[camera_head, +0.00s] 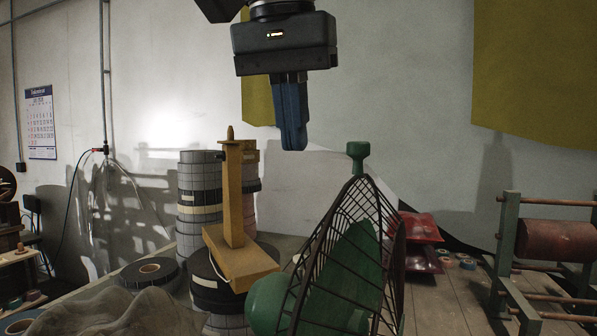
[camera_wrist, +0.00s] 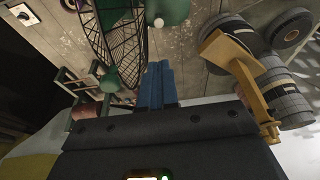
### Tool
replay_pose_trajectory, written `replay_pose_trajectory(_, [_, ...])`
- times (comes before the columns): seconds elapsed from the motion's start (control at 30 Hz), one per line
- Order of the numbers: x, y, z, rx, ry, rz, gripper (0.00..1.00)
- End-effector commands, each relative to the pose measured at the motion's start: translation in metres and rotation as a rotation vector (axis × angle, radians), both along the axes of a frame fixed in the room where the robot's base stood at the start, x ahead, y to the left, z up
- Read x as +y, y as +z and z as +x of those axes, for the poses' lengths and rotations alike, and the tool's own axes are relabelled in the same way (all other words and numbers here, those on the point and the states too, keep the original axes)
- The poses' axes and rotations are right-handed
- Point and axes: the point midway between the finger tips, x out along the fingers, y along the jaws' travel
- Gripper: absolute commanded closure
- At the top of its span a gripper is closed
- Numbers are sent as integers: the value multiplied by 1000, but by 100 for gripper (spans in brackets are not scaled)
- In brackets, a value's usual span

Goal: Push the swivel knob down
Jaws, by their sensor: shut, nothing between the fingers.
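A green knob (camera_head: 358,155) with a flared top stands above the peak of a dark wire cage (camera_head: 318,245), with a green body inside it. I take this as the swivel knob. In the wrist view a green end (camera_wrist: 110,82) shows beside the cage, left of my fingers. My gripper (camera_head: 294,147) hangs in the air to the left of the knob, pointing down. Its blue fingers are pressed together with nothing between them, apart from the knob, with tips at about the knob's height. The fingers also show in the wrist view (camera_wrist: 154,66).
A yellow wooden post on a block (camera_head: 238,215) stands left of the cage, among stacked tape rolls (camera_head: 197,200). A green ball (camera_head: 268,303) is at the cage's lower left. Red packets (camera_head: 420,228) and a roller rack (camera_head: 507,240) stand right. Air around my fingers is clear.

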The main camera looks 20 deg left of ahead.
Motion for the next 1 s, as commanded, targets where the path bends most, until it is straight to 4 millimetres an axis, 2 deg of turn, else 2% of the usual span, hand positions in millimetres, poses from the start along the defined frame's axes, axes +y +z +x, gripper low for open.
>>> replay_pose_trajectory(0.47, [0,-87,24,5,0,0,100])
replay_pose_trajectory(0.6, [0,-108,24,4,1,1,100])
replay_pose_trajectory(0.8, [0,-124,24,3,1,2,100])
replay_pose_trajectory(1.0, [0,-127,24,2,1,2,100])
